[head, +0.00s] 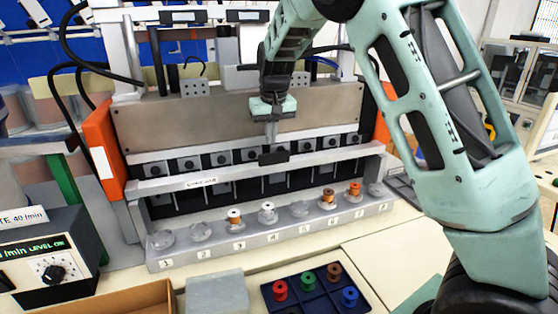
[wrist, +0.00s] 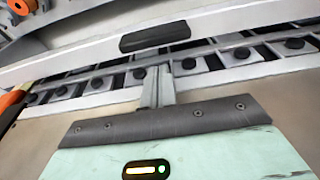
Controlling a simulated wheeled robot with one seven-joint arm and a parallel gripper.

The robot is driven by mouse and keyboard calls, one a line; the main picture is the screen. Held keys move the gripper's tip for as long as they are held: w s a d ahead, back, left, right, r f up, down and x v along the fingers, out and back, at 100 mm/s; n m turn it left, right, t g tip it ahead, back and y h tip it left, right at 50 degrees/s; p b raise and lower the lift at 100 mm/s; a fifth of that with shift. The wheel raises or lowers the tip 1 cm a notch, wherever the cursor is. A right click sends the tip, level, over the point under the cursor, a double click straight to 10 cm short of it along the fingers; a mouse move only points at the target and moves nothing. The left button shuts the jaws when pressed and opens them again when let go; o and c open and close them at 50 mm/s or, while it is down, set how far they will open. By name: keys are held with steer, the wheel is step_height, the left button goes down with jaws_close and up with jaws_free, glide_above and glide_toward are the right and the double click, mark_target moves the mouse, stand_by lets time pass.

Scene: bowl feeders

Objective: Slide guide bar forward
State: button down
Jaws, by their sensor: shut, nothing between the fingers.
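The guide bar (head: 215,178) is a long pale bar with a printed label, running across the front of the machine. It carries a black handle (head: 274,158) near its middle. In the wrist view the bar (wrist: 235,18) crosses the top, with the handle (wrist: 155,38) on it. My gripper (head: 271,138) points down just behind the handle, over the row of black-knobbed blocks.
A numbered ledge (head: 270,238) in front of the bar holds several clear cups, some with spools. A dark blue tray (head: 317,292) with coloured spools and a cardboard box (head: 125,300) stand at the front. Orange end plates (head: 101,150) flank the machine.

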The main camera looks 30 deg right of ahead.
mark_target(272, 153)
steer(key=shift+f, duration=0.2)
steer(key=shift+f+b, duration=1.6)
steer(key=shift+f, duration=0.8)
steer(key=shift+s+f, duration=0.15)
steer(key=shift+f, duration=0.05)
